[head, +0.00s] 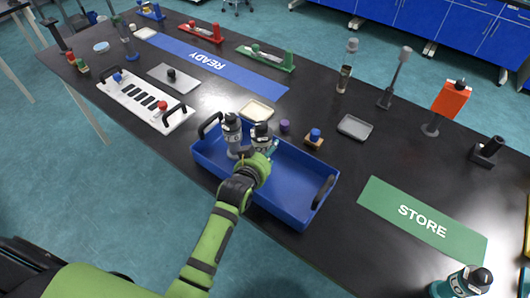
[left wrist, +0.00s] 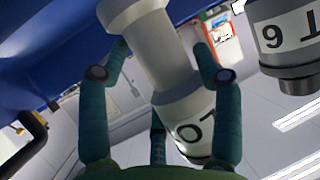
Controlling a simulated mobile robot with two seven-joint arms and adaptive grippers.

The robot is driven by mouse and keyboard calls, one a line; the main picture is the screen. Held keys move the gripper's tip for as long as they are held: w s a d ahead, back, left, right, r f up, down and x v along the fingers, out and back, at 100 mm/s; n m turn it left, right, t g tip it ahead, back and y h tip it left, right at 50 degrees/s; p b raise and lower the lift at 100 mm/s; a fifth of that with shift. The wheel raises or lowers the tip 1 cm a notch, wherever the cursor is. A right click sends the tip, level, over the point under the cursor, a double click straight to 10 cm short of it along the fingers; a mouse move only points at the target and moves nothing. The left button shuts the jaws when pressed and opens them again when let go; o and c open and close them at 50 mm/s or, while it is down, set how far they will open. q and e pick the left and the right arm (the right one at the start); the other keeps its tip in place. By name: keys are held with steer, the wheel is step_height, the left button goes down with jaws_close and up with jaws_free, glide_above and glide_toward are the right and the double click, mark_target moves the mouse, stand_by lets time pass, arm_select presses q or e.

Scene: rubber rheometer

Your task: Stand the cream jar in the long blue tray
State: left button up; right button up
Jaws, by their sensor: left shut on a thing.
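The long blue tray (head: 290,222) lies along the front edge of the black bench. My left gripper (head: 266,157) reaches over its front wall and is shut on a pale, cream-looking jar (head: 261,133) with a black lid. The left wrist view shows this jar (left wrist: 183,110) between my fingers, its label partly hidden. A grey jar (head: 232,130) with a dark lid stands upright in the tray, just left of the held one; it also shows in the left wrist view (left wrist: 290,40). Whether the held jar's base touches the tray floor is hidden.
The tray's right half is empty, with a dark handle (head: 323,191) at that end. A cream dish (head: 257,110), purple piece (head: 285,126) and grey dish (head: 354,127) lie behind the tray.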

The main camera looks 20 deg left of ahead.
arm_select(q)
steer(key=shift+w+f, duration=0.1)
steer(key=shift+f, duration=0.5)
steer(key=o, duration=1.3)
steer(key=shift+c, duration=0.2)
steer(key=shift+r, duration=0.2)
steer(key=v, duration=1.2)
steer(key=shift+r+b, duration=0.4)
steer(key=shift+r, duration=0.05)
